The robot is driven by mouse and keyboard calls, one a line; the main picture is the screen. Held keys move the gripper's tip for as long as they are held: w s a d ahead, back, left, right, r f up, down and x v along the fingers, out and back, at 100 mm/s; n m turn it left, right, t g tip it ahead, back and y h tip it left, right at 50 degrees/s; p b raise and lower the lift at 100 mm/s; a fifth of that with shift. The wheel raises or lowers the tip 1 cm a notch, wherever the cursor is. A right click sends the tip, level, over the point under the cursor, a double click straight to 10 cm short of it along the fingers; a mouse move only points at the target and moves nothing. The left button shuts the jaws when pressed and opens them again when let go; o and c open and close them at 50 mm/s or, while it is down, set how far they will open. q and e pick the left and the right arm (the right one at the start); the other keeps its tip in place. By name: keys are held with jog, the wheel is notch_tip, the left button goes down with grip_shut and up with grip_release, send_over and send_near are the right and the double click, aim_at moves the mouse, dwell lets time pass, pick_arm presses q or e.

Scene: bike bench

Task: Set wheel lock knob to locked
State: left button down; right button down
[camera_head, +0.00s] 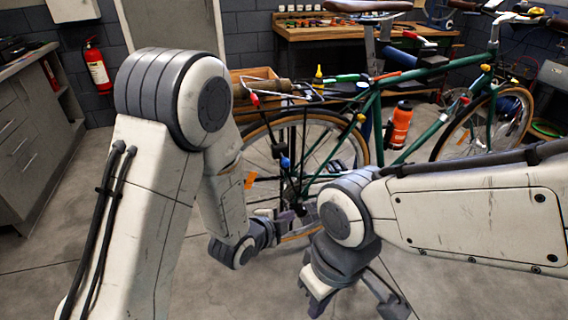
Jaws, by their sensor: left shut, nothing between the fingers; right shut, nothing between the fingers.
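A green bicycle (425,138) stands across the middle of the view, its rear wheel (253,137) partly behind my arms. I cannot pick out the wheel lock knob or its setting for certain. A small blue part (285,162) shows in front of the rear wheel. My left gripper (287,215) is shut and empty, low near the rear wheel's hub area; I cannot tell whether it touches anything. My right gripper (318,299) is shut and empty, pointing down, nearer to me and below the left one. My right forearm hides part of the lower bicycle.
A wooden workbench (345,32) stands at the back wall. A wooden crate (262,73) is behind the rear wheel. Grey cabinets (22,140) and a red extinguisher (97,66) are at left. Floor between cabinets and arms is clear.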

pick_arm(q)
jog(key=w+a+r+m+t+h+p, duration=0.1)
jog(key=a+m+t, duration=0.1)
jog(key=t, duration=0.1)
jog(key=m+t+h+b, duration=0.1)
jog(key=m+t+b, duration=0.15)
jog(key=b, duration=0.25)
send_near(285, 161)
jog(key=shift+w+d+f, duration=0.75)
jog(key=shift+w+d, duration=1.4)
jog(key=shift+w, duration=0.5)
